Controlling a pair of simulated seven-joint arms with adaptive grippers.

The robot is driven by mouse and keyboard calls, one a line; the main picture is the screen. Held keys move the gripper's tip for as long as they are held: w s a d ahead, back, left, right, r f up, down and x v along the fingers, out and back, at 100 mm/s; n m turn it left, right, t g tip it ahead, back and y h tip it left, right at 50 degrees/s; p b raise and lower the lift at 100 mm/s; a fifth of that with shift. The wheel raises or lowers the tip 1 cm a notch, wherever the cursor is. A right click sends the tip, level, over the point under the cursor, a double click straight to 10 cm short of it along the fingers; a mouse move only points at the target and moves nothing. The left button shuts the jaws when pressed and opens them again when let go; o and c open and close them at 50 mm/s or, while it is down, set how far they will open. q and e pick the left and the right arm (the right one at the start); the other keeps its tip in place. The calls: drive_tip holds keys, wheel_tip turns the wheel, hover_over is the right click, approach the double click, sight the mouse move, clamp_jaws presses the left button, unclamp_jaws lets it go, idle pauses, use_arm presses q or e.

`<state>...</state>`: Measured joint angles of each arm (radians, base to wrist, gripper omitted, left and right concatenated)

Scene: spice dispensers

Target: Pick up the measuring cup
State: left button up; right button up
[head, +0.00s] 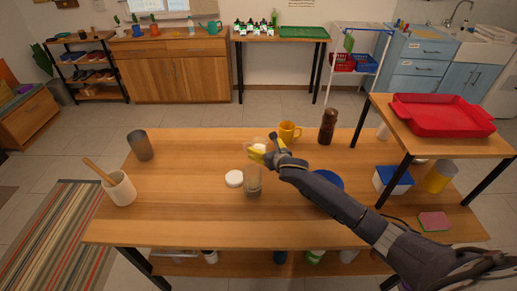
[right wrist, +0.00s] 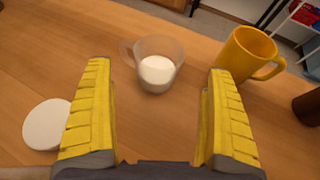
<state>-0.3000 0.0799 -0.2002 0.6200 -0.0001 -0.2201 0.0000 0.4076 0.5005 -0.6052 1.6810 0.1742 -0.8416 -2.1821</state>
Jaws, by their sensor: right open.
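The measuring cup (right wrist: 157,66) is a clear, see-through cup with white contents, its handle pointing left in the right wrist view. It stands on the wooden table just beyond the fingertips, roughly centred between them. In the head view the cup (head: 257,143) is partly hidden behind my right gripper (head: 265,150). In the right wrist view my right gripper (right wrist: 158,75) has its yellow fingers spread wide with nothing between them. My left gripper is in neither view.
A yellow mug (right wrist: 251,54) stands close to the cup's right. A white lid (head: 234,178) lies beside a clear jar (head: 253,184) in front of the gripper. A brown pepper mill (head: 327,127) stands to the right. The table's left middle is clear.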

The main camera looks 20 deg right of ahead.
sight(257, 141)
drive_tip(key=shift+x, duration=3.2)
drive_tip(key=c, duration=1.4)
drive_tip(key=shift+r, duration=0.25)
drive_tip(key=shift+c, duration=0.3)
